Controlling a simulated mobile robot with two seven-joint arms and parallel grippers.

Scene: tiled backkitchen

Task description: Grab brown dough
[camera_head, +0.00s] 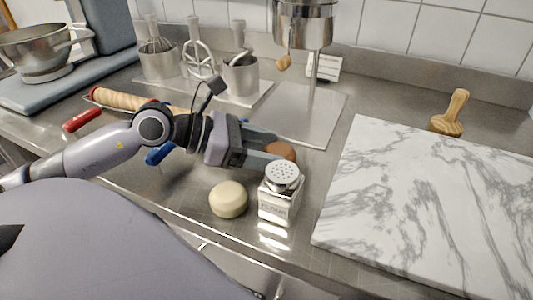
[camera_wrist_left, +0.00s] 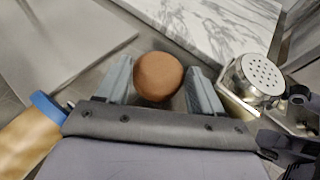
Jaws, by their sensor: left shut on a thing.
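The brown dough (camera_head: 281,150) is a round ball on the steel counter, partly hidden by the gripper and the shaker in the head view. In the left wrist view the brown dough (camera_wrist_left: 158,76) sits between the two fingers. My left gripper (camera_head: 272,148) reaches in from the left and is shut on the dough, one finger on each side; it also shows in the left wrist view (camera_wrist_left: 160,84). Whether the dough touches the counter cannot be told. My right gripper is in neither view.
A flour shaker (camera_head: 280,192) stands close in front of the gripper, with a pale dough ball (camera_head: 228,199) to its left. A marble board (camera_head: 430,210) lies to the right. A rolling pin (camera_head: 130,101) lies behind my left arm. Utensil pots (camera_head: 240,76) stand at the back.

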